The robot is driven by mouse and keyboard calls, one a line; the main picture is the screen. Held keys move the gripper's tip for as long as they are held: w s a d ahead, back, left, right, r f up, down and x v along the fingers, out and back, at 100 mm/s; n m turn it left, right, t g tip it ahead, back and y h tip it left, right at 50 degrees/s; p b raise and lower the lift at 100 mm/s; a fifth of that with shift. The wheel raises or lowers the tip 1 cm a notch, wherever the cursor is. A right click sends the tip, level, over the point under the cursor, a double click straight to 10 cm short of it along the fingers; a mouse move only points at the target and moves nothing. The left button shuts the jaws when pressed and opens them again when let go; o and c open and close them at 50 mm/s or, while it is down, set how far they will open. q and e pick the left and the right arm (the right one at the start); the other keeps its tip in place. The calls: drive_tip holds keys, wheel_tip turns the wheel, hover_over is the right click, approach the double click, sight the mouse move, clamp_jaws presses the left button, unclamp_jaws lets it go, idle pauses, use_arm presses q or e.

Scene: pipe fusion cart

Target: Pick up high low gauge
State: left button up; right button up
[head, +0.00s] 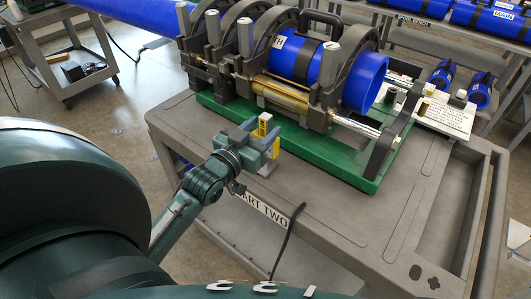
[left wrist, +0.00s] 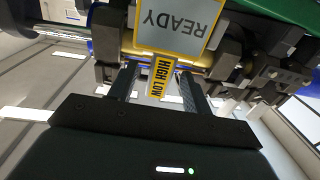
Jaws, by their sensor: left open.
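My left gripper (head: 262,142) is open at the gauge. In the left wrist view one finger of the left gripper (left wrist: 158,80) is on each side of the gauge, with a gap visible. I cannot tell how deep the gauge sits between them. My right gripper is not in view.
The fusion machine (head: 290,95) with its blue pipe (head: 362,82) stands on a green base (head: 335,165) just behind the gauge. A grey "READY" plate (left wrist: 180,25) is close beyond the fingers. The grey cart top (head: 340,215) is mostly clear at front right; a black cable (head: 287,240) hangs there.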

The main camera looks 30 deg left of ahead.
sight(270, 120)
use_arm(q)
drive_tip(key=w, duration=0.3)
drive_tip(key=shift+w+r, duration=0.2)
drive_tip(key=shift+w, duration=0.2)
clamp_jaws()
idle(0.3)
